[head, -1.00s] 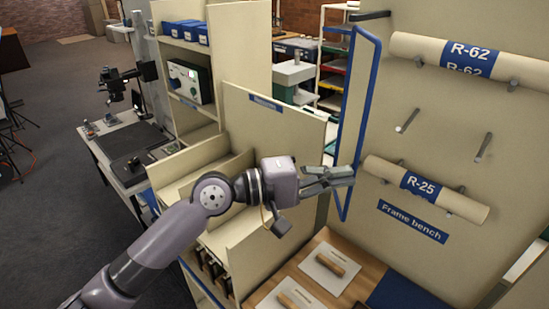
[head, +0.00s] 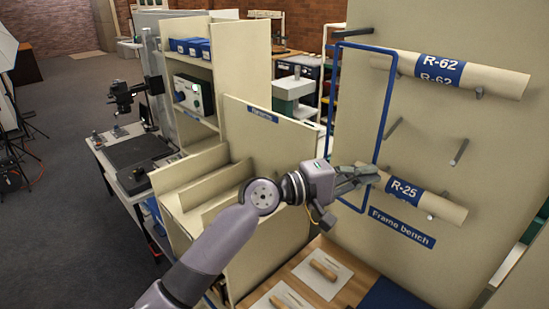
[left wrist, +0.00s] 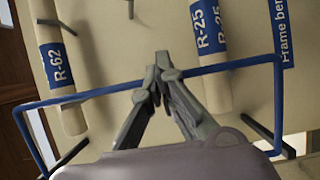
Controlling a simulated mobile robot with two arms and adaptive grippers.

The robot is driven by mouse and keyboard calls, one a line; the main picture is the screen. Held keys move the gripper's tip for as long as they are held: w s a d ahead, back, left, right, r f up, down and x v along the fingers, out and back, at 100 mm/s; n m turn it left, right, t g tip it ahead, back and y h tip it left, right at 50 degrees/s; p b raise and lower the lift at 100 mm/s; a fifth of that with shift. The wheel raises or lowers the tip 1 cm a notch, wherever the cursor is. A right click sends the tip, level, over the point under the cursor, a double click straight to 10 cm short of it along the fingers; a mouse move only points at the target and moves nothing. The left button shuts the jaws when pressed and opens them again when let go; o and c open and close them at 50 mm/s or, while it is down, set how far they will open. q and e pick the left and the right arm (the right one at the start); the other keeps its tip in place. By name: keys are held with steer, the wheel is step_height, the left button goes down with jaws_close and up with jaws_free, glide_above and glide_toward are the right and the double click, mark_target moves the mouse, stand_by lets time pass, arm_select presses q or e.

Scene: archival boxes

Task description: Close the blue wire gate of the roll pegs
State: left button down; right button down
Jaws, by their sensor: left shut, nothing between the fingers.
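The blue wire gate (head: 386,105) is a tall rectangular frame standing out at an angle in front of the peg panel, its free side toward the rolls. In the head view its upper part crosses the left end of roll R-62 (head: 496,80). My left gripper (head: 370,174) is shut and empty at the lower part of the free side, near the left end of roll R-25 (head: 445,207). In the left wrist view the gate's wire (left wrist: 90,94) runs across behind the shut fingers (left wrist: 163,66); whether they touch it I cannot tell. My right gripper is not in view.
Bare pegs (head: 460,152) stick out between the two rolls. A blue "Frame bench" label (head: 402,227) is below R-25. A wooden bench (head: 340,252) with papers lies under the gripper.

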arm_select(q)
steer(key=shift+w+d, duration=0.1)
steer(key=shift+d, duration=0.2)
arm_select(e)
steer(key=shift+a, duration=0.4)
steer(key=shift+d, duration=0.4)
